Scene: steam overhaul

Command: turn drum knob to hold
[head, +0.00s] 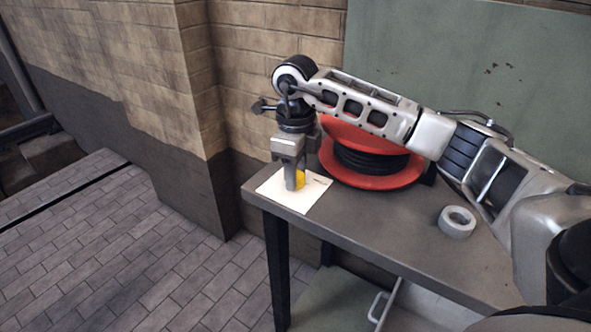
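A red cable drum (371,180) wound with black cable stands on the grey table, partly hidden behind my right arm. I cannot make out a knob or a hold mark on it. A small yellow round thing (300,179) sits at a white sheet (318,184) on the table's left corner; I cannot tell if it is a knob. My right gripper (292,184) points down over the sheet, its fingers in front of the yellow thing and partly hiding it. The fingers are seen edge-on, so their opening and any hold are unclear. My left gripper is not in view.
The grey table (370,238) has a roll of pale tape (457,221) near its right side. A brick wall (240,90) and a green panel (480,60) stand behind. The paved floor (120,260) at left is clear.

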